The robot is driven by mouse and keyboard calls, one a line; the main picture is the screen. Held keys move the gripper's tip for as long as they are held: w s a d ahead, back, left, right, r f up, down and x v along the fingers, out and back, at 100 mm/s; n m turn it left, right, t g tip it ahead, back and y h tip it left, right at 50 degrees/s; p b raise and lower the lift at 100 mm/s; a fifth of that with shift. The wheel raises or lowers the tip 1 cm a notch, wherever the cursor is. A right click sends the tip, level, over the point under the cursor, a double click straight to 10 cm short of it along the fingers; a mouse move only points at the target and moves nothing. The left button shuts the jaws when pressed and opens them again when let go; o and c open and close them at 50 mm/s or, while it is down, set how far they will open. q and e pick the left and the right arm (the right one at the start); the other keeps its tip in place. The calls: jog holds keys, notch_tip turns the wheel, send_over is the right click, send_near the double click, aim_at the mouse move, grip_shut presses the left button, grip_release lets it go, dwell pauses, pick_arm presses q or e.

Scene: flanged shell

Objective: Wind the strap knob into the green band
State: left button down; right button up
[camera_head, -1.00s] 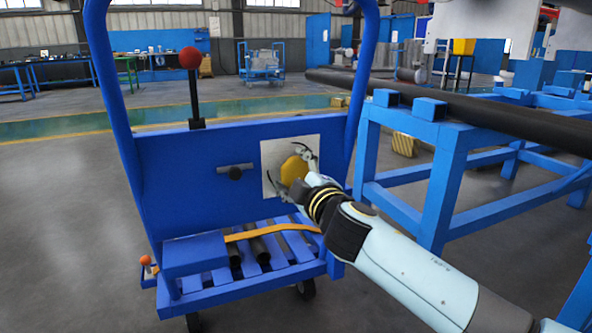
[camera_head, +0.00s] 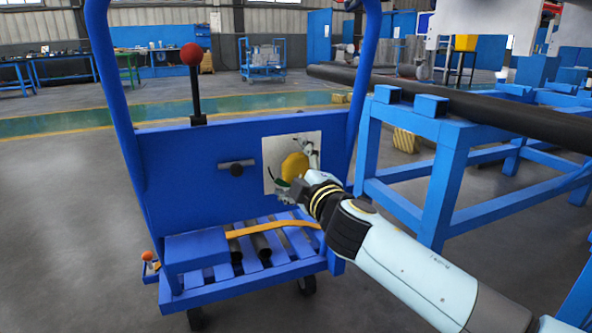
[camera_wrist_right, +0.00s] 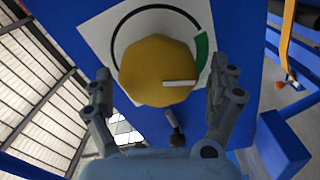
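The strap knob (camera_head: 295,167) is a yellow, many-sided knob on a white square plate on the blue cart panel. In the right wrist view the knob (camera_wrist_right: 155,70) carries a white pointer line aimed right. The green band (camera_wrist_right: 201,50) is at the right end of a black arc on the plate. The pointer tip lies just below the band's lower end. My right gripper (camera_wrist_right: 160,86) has one finger on each side of the knob, with gaps showing, so it looks open. In the head view my right gripper (camera_head: 300,172) partly hides the plate. My left gripper is not in view.
An orange strap (camera_head: 272,229) crosses the cart's slatted deck (camera_head: 285,262). A red-topped lever (camera_head: 192,56) and a small dark handle (camera_head: 237,169) are on the panel. A blue rack (camera_head: 445,165) with a long dark pipe stands close on the right.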

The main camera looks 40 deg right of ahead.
jog(key=shift+s, duration=0.25)
jog(key=v, duration=1.1)
jog(key=shift+s, duration=0.25)
